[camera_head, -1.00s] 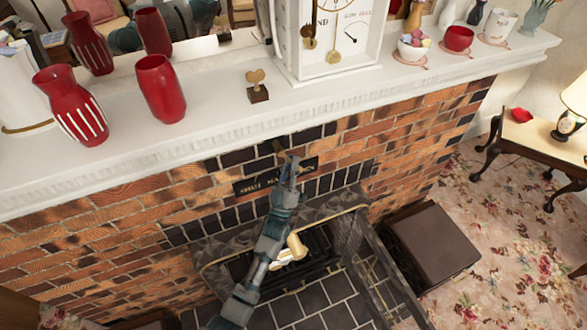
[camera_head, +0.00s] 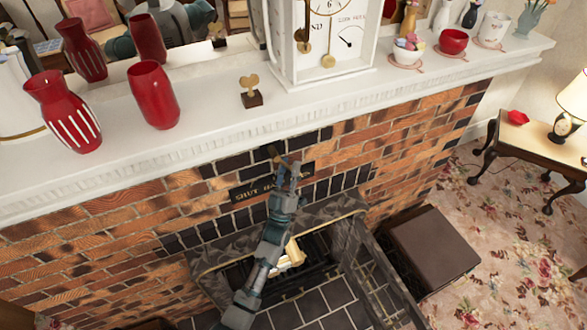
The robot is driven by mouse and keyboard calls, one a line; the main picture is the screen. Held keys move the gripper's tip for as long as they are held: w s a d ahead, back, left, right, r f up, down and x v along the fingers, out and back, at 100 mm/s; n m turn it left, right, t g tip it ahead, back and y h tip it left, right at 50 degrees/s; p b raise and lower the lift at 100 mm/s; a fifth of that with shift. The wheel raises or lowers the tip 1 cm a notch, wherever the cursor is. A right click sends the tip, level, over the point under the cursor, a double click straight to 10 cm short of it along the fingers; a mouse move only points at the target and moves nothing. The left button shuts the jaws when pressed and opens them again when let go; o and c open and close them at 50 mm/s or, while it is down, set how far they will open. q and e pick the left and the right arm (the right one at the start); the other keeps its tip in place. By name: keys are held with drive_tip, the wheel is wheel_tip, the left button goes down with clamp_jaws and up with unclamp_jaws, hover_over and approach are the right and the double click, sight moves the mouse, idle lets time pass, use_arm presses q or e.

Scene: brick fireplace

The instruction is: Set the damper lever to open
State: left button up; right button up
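The damper plate (camera_head: 253,193) is a dark label with gold lettering, set in the black bricks above the fireplace opening. "SHUT" and part of "HALF" are readable at its left; my gripper covers part of the right side. A small brownish piece that looks like the damper lever (camera_head: 274,153) shows just above the plate, beside my fingertips. My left gripper (camera_head: 284,167) reaches up from below, in front of the plate and close against this piece. I cannot tell whether its fingers are open, shut or touching the lever. My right gripper is not in view.
The white mantel shelf (camera_head: 210,122) juts out above, with red vases (camera_head: 155,95), a small heart ornament (camera_head: 250,92) and a white clock (camera_head: 325,45). Below are the hearth opening, a dark fire screen (camera_head: 375,265) and a brown stool (camera_head: 433,248). A side table (camera_head: 545,140) stands right.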

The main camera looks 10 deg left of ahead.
use_arm(q)
drive_tip(key=shift+f, duration=0.1)
drive_tip(key=d+v, duration=0.1)
drive_tip(key=v, duration=1)
drive_tip(key=shift+s+a, duration=0.4)
drive_tip(key=shift+a, duration=0.1)
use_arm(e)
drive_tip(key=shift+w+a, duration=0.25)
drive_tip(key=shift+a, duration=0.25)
use_arm(q)
drive_tip(key=shift+f, duration=0.15)
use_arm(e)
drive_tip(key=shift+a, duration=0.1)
